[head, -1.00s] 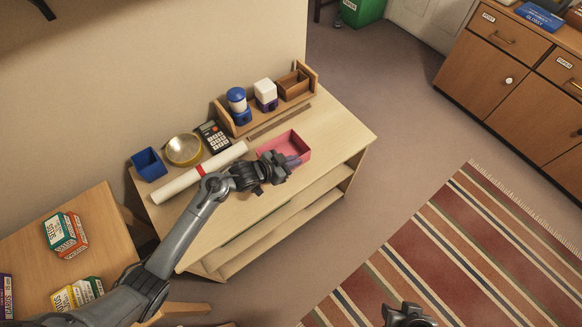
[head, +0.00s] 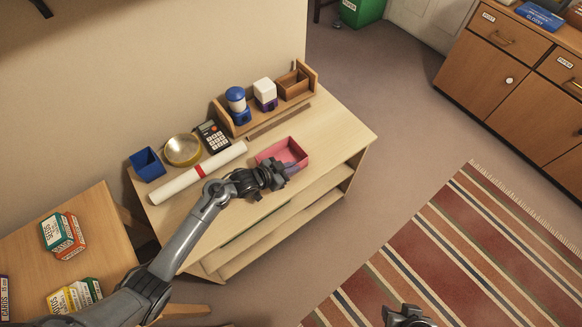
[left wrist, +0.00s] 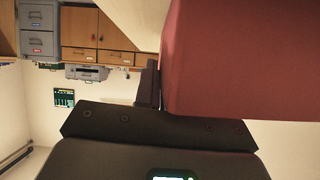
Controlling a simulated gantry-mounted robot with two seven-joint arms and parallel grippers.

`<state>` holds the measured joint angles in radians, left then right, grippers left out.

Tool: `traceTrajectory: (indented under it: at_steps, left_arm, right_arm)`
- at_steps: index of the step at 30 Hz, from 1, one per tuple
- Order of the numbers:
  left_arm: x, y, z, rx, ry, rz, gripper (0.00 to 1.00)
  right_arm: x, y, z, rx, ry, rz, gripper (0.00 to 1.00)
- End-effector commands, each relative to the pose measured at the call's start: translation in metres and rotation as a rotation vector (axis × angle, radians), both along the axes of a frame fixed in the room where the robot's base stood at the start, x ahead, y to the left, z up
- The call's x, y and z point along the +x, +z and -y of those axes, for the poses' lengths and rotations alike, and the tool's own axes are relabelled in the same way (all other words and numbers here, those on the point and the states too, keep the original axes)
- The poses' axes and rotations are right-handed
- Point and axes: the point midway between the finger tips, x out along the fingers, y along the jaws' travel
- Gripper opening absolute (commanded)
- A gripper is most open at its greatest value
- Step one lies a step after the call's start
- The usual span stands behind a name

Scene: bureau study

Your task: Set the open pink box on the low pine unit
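The open pink box (head: 291,147) is at the right part of the low pine unit (head: 335,128), near its front edge. It looks level, on or just above the top; I cannot tell whether it touches. My left gripper (head: 284,171) is shut on the near wall of the box. In the left wrist view, the box wall (left wrist: 245,60) fills the upper right, against a dark finger (left wrist: 150,85); the other finger is hidden. My right gripper (head: 405,314) is at the bottom edge of the head view, over the rug, away from the box; its opening is unclear.
Behind the box are a ruler-like strip (head: 280,123) and a wooden organiser (head: 228,120). A rolled paper (head: 180,184), calculator (head: 213,138), round brass dish (head: 183,150) and blue cup (head: 148,164) stand left. The unit's right end is clear.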

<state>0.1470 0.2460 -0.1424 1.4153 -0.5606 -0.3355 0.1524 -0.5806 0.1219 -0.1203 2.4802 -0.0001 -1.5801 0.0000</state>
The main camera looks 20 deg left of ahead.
Motion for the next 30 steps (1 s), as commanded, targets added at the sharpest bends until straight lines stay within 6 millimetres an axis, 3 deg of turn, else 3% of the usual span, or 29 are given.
traceTrajectory:
  at_steps: [1, 4, 17, 30]
  left_arm:
    - [0.0, 0.0, 0.0, 0.0, 0.0, 0.0, 0.18]
    - [0.0, 0.0, 0.0, 0.001, 0.0, -0.001, 0.33]
    - [-0.003, 0.006, -0.003, 0.001, 0.001, -0.001, 0.33]
    - [-0.058, 0.042, -0.038, 0.002, 0.001, -0.001, 0.33]
  right_arm:
    - [0.0, 0.0, 0.0, 0.0, 0.0, 0.0, 0.43]
    - [0.0, 0.0, 0.0, 0.0, 0.0, 0.0, 0.43]
    - [0.0, 0.003, 0.0, 0.0, 0.0, 0.0, 0.43]
    - [0.0, 0.019, 0.0, 0.001, -0.001, 0.0, 0.43]
